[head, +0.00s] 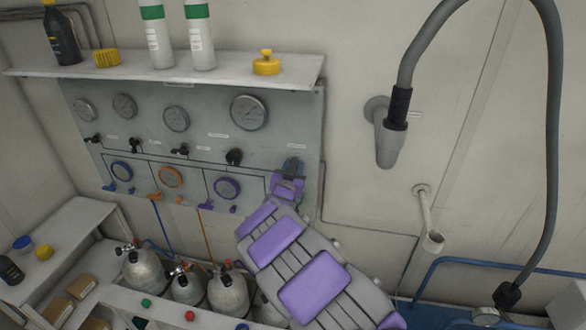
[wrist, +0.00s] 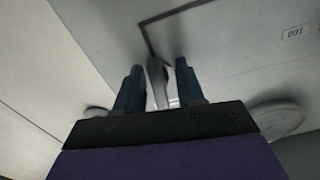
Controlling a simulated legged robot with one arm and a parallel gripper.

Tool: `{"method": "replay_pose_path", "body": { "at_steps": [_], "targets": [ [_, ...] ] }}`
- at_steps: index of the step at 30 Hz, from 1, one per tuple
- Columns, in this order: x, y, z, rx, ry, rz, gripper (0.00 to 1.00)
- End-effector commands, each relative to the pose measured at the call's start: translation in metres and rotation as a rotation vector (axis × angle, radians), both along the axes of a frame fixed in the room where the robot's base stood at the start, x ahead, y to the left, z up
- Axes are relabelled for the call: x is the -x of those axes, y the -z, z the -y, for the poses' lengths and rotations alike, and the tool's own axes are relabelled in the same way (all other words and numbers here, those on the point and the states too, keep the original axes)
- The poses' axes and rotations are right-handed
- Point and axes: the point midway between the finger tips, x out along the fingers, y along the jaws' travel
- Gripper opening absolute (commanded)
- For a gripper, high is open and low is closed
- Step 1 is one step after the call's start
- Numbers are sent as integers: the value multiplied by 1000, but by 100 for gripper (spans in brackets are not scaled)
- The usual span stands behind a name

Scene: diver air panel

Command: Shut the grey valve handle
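The grey valve handle (wrist: 156,78) shows in the wrist view as a pale grey lever between my two dark blue fingers. My gripper (wrist: 159,85) is open around it, with a narrow gap on the right side; contact on the left is hard to tell. In the head view my gripper (head: 292,166) is at the lower right of the grey gauge panel (head: 285,120), below a small label. There my gripper and purple-and-grey arm hide the grey handle.
Gauges (head: 248,113) and several black valve handles (head: 234,157) sit left of my gripper. A white shelf (head: 200,68) with bottles juts out above. Cylinders (head: 228,290) stand below. A hanging grey hose (head: 552,120) is on the right; the wall between is mostly clear.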

Motion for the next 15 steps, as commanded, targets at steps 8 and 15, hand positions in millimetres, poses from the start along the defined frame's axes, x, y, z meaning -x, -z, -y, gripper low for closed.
{"method": "replay_pose_path", "body": {
  "at_steps": [8, 15],
  "targets": [
    [0, 0, 0, 0, 0, 0, 11],
    [0, 0, -1, 0, -1, 1, 0]
  ]
}}
